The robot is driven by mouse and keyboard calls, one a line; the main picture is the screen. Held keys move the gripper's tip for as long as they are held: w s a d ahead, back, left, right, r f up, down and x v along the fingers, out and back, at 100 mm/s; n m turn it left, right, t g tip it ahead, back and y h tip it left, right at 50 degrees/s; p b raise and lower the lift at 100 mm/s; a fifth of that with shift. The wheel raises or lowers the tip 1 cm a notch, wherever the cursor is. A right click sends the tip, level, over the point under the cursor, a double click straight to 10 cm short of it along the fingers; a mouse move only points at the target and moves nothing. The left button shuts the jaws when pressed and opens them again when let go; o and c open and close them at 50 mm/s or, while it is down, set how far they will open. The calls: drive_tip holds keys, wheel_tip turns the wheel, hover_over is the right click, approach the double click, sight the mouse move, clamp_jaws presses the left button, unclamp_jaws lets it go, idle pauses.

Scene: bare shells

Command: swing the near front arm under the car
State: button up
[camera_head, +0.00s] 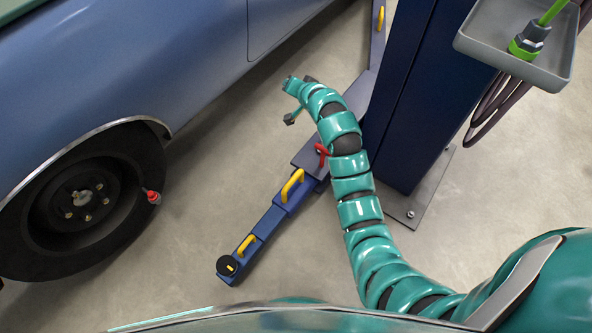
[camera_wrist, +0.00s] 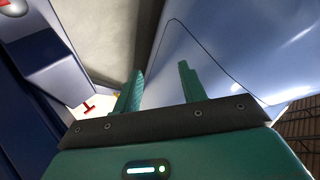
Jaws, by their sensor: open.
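The near lift arm (camera_head: 268,222) is blue, with two yellow handles (camera_head: 292,186) and a round black pad (camera_head: 229,266) at its tip. It points down-left from the post, on open floor beside the car (camera_head: 190,50), not under it. A red handle (camera_head: 321,155) sits near its post end; a red T-shaped piece (camera_wrist: 88,106) shows in the wrist view. My gripper (camera_head: 289,101) is open and empty, above the floor between car and post, beyond the near arm's handles. In the wrist view my gripper (camera_wrist: 160,85) has its fingers apart, with the car's blue side behind them.
The dark blue post (camera_head: 425,90) stands right of my arm, with a grey tray (camera_head: 540,75) holding a green-and-black fitting. Another lift arm with a yellow handle (camera_head: 380,18) extends at the top. The car's wheel (camera_head: 85,205) is at left. Floor between wheel and near arm is clear.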

drive_tip(key=s+f+m+g+h, duration=0.1)
drive_tip(key=s+f+g, duration=0.35)
drive_tip(key=f, duration=0.25)
drive_tip(key=m+g+h+b, duration=0.1)
drive_tip(key=m+g+h, duration=0.1)
drive_tip(key=g, duration=0.3)
hover_over(295, 176)
drive_tip(key=s+d, duration=0.2)
drive_tip(key=d, duration=0.1)
wheel_tip(295, 176, down, 8)
drive_tip(key=a+f+b, duration=0.1)
drive_tip(key=f+b, duration=0.1)
drive_tip(key=f, duration=0.3)
drive_tip(key=w+f+b, duration=0.1)
drive_tip(key=f+b, duration=0.1)
drive_tip(key=f, duration=0.3)
drive_tip(key=a+f+b, duration=0.1)
drive_tip(key=f+b, duration=0.2)
drive_tip(key=f, duration=0.3)
drive_tip(key=shift+w+a, duration=0.3)
drive_tip(key=shift+w, duration=0.05)
drive_tip(key=shift+c, duration=0.2)
drive_tip(key=shift+r, duration=0.1)
clamp_jaws()
